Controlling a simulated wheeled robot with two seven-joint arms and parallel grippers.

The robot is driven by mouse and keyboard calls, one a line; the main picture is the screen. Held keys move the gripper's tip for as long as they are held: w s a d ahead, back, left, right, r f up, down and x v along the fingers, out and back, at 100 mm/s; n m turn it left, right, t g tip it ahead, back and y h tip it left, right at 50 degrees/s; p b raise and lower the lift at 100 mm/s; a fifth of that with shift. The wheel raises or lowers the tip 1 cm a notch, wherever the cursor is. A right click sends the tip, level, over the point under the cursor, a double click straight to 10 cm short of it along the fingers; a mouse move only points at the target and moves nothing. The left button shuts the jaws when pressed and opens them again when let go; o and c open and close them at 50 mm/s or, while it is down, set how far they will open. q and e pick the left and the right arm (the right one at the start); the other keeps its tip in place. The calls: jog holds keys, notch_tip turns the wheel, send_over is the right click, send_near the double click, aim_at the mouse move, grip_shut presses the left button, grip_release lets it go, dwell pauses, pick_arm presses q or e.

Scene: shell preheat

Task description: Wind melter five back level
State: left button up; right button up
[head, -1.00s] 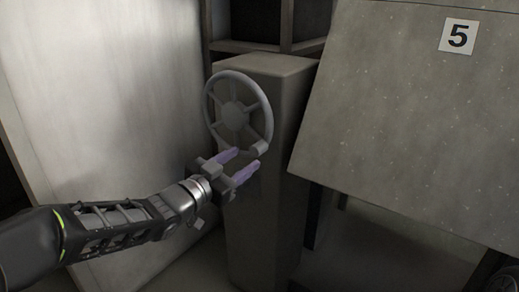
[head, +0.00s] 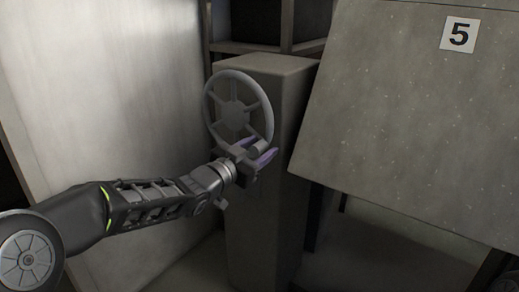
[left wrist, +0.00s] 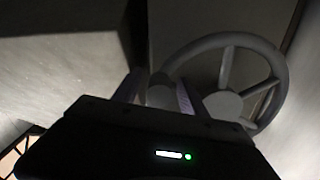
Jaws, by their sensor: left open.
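A grey spoked handwheel (head: 237,116) is mounted on the front of a grey pedestal (head: 283,150). It also shows in the left wrist view (left wrist: 226,75). The wheel's knob (head: 257,148) is at the lower right of its rim. My left gripper (head: 262,156) is open at the knob, with its fingers on either side of it. In the left wrist view the knob (left wrist: 160,92) shows between the two fingers. Contact cannot be told. Melter five is the large grey body (head: 410,110) bearing a "5" label (head: 459,34); its face is tilted. My right gripper is not in view.
A tall pale panel (head: 110,110) stands to the left of the pedestal. A dark shelf frame (head: 270,46) is behind it. The melter's lower edge overhangs to the right of the pedestal, with dark supports beneath.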

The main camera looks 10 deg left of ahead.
pick_arm(q)
jog(key=shift+c, duration=0.3)
jog(key=shift+d+f, duration=0.1)
jog(key=shift+f, duration=0.05)
grip_shut()
